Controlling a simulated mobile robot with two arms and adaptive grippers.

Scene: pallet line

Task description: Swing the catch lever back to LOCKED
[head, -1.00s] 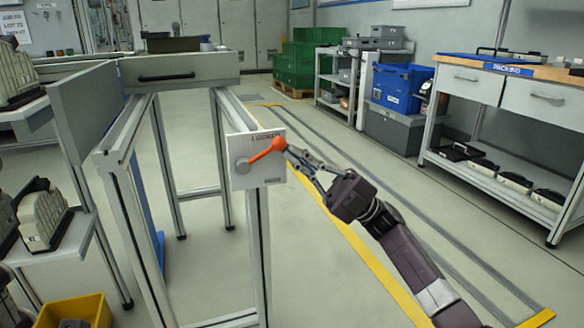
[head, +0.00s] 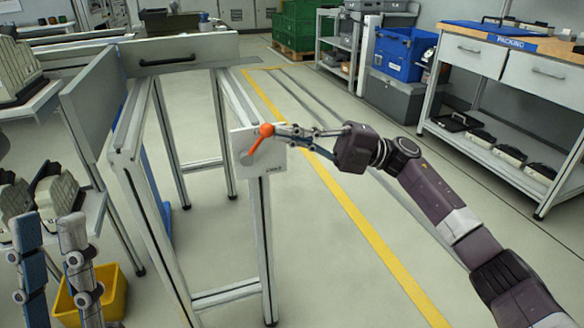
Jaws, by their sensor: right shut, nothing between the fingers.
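The catch lever (head: 256,146) is orange with a round knob, mounted on a white plate (head: 272,163) on the frame's near post. It points up and slightly right from its grey pivot at the plate's left. The LOCKED lettering at the plate's top is hidden behind the knob and fingers. My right gripper (head: 280,131) is shut and empty, its fingertips against or very close to the knob's right side; contact is hard to tell. My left gripper (head: 50,220) is at the lower left, fingers apart and pointing up, far from the lever.
The metal frame (head: 128,133) carries a drawer-like panel with a black handle (head: 166,61). A yellow bin (head: 112,290) is behind my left gripper. The packing bench (head: 470,45) stands at the right. The floor right of the post is clear.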

